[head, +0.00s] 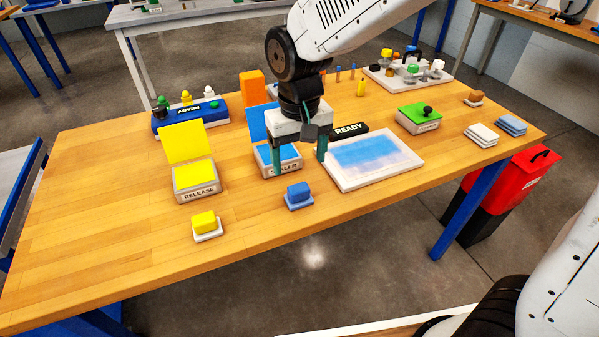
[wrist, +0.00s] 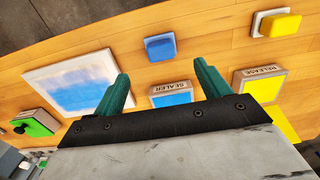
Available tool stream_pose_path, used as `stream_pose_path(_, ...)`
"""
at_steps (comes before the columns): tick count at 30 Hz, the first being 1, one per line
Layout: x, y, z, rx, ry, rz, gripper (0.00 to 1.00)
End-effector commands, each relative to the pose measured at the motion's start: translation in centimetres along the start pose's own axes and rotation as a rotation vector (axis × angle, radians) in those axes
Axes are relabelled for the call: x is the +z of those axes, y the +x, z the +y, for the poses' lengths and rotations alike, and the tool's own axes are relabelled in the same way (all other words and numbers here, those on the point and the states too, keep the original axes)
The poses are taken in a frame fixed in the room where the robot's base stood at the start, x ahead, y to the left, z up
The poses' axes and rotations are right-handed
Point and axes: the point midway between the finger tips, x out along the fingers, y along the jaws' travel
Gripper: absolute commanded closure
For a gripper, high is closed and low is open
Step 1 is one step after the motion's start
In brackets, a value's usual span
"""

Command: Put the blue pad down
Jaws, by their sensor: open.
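The blue pad (head: 298,190) sits on a small blue holder (head: 299,204) near the table's front edge, in front of the SEALER box. It also shows in the wrist view (wrist: 160,47), beyond my fingertips. My gripper (head: 299,165) is open and empty, its two green fingers (wrist: 160,72) spread apart. It hangs over the table behind the blue pad, apart from it. The open SEALER box (head: 280,170) with its blue inside stands just behind and partly hidden by my gripper.
A white tray with a blue-smeared surface (head: 412,163) lies right of my gripper. The open yellow RELEASE box (head: 197,195) and a yellow pad (head: 204,221) on a white holder are at left. A green-topped box (head: 420,113) stands at right. The table's front left is clear.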

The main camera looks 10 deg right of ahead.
Motion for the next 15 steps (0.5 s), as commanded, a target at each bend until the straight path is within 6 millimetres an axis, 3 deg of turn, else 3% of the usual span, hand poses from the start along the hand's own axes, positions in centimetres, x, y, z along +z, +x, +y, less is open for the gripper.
stream_pose_path(10,0.1,-1.2,0.2,0.0,0.003,0.002,0.24)
stream_pose_path(15,2.5,-3.8,3.4,-0.004,0.042,0.022,0.24)
